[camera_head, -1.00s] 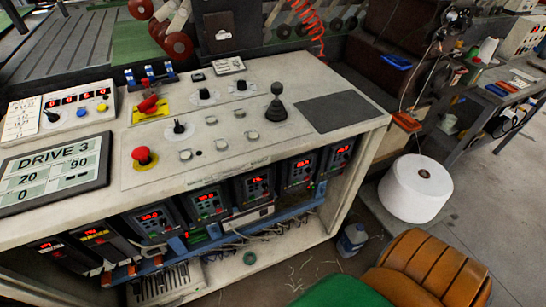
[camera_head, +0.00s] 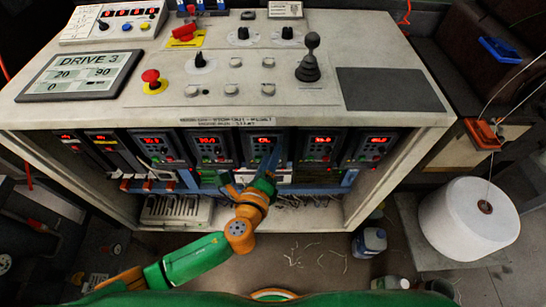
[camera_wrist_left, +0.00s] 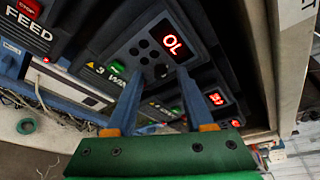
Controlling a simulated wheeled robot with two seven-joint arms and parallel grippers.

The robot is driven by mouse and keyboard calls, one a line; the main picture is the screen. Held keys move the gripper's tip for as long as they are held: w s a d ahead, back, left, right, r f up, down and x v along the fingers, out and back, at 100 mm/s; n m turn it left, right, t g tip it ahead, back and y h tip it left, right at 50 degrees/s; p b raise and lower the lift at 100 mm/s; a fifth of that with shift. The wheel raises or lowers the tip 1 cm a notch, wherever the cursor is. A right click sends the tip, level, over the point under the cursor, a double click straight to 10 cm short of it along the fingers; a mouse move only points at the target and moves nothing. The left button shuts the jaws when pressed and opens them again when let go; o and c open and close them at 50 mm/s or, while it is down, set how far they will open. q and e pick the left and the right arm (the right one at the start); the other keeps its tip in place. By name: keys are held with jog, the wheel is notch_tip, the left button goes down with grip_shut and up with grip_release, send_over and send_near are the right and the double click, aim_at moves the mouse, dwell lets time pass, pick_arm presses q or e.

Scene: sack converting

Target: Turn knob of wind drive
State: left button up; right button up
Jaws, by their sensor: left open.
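The wind drive (camera_head: 264,147) is the middle unit in the row of dark drives under the console top. In the left wrist view the wind drive (camera_wrist_left: 152,42) has a red display reading "OL", a partly hidden label starting "3 WIN", a lit green switch and several small round controls. A dark round control that looks like its knob (camera_wrist_left: 160,71) sits below the display. My left gripper (camera_head: 274,160) is in front of this drive. In the left wrist view its blue fingers (camera_wrist_left: 157,80) are apart with nothing between them. Contact cannot be told. My right gripper is out of view.
Similar drives stand on both sides, including a lit one (camera_head: 319,146) to the right. The console top (camera_head: 390,88) overhangs the row. Loose wires hang below. A white roll (camera_head: 468,220) stands at right, and a jug (camera_head: 369,242) is on the floor.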

pick_arm(q)
jog(key=shift+d, duration=0.15)
grip_shut()
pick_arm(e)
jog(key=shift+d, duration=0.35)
pick_arm(q)
jog(key=shift+a+f+n+t+h+b, duration=0.1)
jog(key=shift+n+t+h+b, duration=0.3)
jog(key=shift+n+b, duration=1.3)
jog(key=shift+a+f+n+t+h+b, duration=0.2)
jog(key=shift+n+t+b, duration=0.25)
jog(key=shift+n+b, duration=1.3)
jog(key=shift+d+f+n+t+h+b, duration=0.1)
jog(key=shift+n+t+h+b, duration=0.6)
jog(key=shift+b, duration=1.75)
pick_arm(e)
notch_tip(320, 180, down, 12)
pick_arm(q)
jog(key=shift+n+g+y, duration=0.25)
jog(key=shift+y, duration=0.05)
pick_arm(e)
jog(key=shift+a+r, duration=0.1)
pick_arm(q)
jog(key=shift+r, duration=0.1)
grip_release()
jog(key=shift+d, duration=0.1)
